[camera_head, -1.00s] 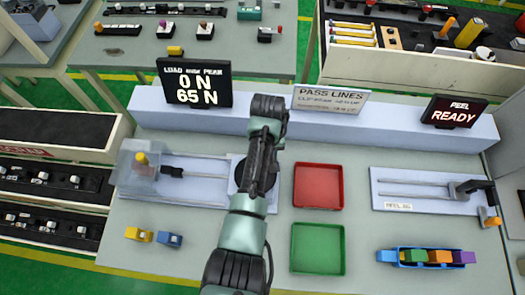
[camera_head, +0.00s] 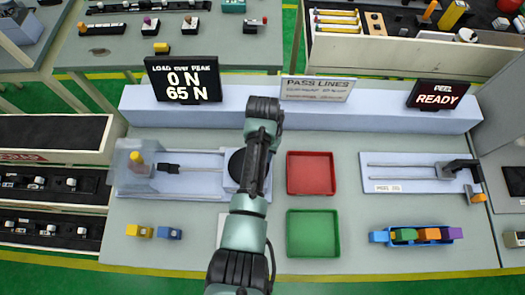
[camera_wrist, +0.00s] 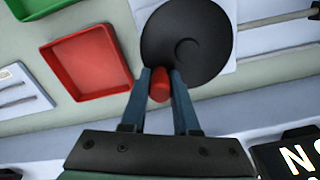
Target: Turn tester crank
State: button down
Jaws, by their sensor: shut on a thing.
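The tester's crank is a black disc (camera_head: 236,163) at the right end of a pale tester base (camera_head: 198,185), partly hidden by my arm in the head view. In the wrist view the disc (camera_wrist: 190,40) shows with a red knob (camera_wrist: 159,86) near its edge. My gripper (camera_wrist: 160,75) is shut on this knob, with one finger on each side. My arm hides the gripper in the head view. A dark clamp (camera_head: 168,169) sits on the tester rail, left of the disc.
A red tray (camera_head: 311,151) and a green tray (camera_head: 313,211) lie right of my arm. A peel tester (camera_head: 420,186) and a blue holder with coloured clips (camera_head: 376,237) are further right. Yellow (camera_head: 134,231) and blue (camera_head: 173,234) clips lie at front left.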

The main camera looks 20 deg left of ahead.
jog(key=shift+w+r, duration=0.1)
jog(key=c, duration=0.7)
grip_release()
jog(key=shift+o, duration=0.2)
notch_tip(320, 180, up, 13)
jog(key=b, duration=0.2)
